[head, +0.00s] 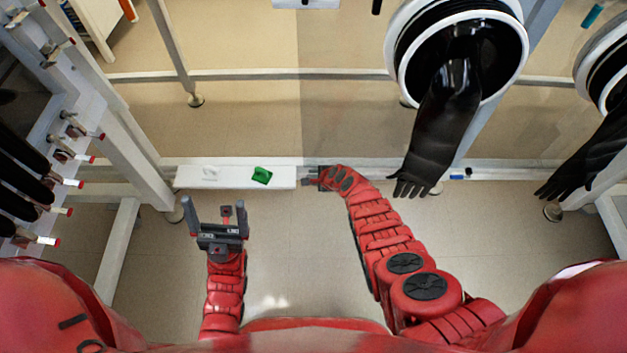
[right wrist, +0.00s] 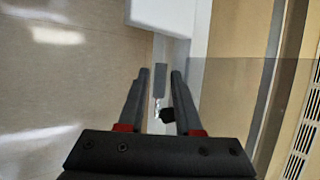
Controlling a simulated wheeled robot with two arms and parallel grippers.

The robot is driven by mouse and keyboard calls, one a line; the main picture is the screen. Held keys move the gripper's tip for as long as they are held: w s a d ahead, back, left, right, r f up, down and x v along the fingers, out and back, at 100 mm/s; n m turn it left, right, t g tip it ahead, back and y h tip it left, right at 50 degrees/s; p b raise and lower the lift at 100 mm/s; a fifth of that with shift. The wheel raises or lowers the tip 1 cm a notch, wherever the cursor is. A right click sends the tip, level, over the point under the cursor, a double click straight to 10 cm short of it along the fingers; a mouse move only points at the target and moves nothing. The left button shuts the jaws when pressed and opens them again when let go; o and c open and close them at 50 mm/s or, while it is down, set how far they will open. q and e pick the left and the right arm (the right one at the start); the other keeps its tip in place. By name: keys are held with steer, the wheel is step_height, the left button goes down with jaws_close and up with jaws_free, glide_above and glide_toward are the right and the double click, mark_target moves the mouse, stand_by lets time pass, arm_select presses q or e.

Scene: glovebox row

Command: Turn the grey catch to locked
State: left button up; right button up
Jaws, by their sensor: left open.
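A small dark grey bar (right wrist: 159,79), which may be the grey catch, shows on a pale strip in the right wrist view. A shiny metal piece and a black knob (right wrist: 168,115) are just below it. My right gripper (right wrist: 160,74) is open, its fingers on either side of the bar with gaps. In the head view my right gripper (head: 308,181) is at the right end of a white box (head: 236,183), and the bar there is too small to tell. My left gripper (head: 215,208) is open and empty, below and apart from the white box.
The box carries a green piece (head: 261,175) and a pale grey-white piece (head: 210,173), either possibly a catch. A black glove (head: 440,125) hangs from a round port right of my right arm. A white frame (head: 135,150) with red-tipped parts stands left. The floor between my arms is clear.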

jaws_close()
stand_by(1.5)
